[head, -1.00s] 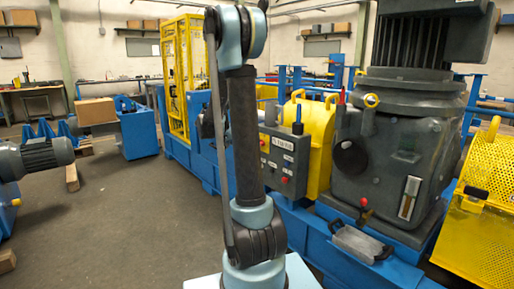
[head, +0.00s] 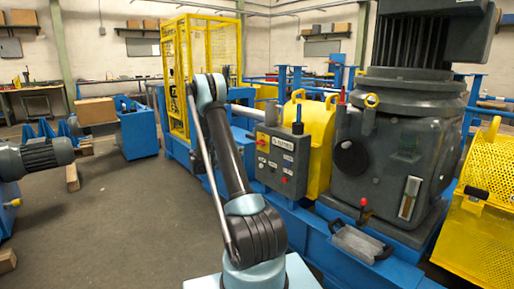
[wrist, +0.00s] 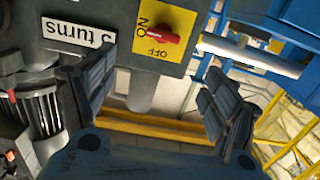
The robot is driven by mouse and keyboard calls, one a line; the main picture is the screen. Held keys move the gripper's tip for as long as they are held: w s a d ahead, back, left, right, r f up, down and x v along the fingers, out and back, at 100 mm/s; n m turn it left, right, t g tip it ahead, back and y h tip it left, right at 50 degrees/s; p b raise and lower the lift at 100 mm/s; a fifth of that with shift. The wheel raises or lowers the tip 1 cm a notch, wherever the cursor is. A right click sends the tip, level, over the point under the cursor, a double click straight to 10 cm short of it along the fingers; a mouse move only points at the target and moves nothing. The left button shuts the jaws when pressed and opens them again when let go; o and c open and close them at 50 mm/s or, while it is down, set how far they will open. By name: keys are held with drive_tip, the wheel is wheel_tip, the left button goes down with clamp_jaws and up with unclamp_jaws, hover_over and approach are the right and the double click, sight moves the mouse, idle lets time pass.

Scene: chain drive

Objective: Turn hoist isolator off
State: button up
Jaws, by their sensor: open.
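The hoist isolator is a red rotary knob (wrist: 163,37) on a yellow plate with ON and OFF lettering, on a grey control box. In the head view the yellow plate (head: 263,142) is at the box's upper left. My gripper (wrist: 157,82) is open and empty in the wrist view, its fingers spread on either side below the knob in the picture, apart from it. In the head view the gripper is hidden behind my arm.
The grey control box (head: 283,165) also carries a white label and a red button. A yellow guard (head: 318,135) and a large grey machine (head: 385,160) stand to its right. A yellow cage (head: 210,75) stands behind. Open floor lies to the left.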

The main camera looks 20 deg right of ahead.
approach(258, 144)
drive_tip(key=x, duration=0.9)
drive_tip(key=shift+d, duration=0.3)
drive_tip(key=shift+r, duration=0.1)
drive_tip(key=c, duration=1.1)
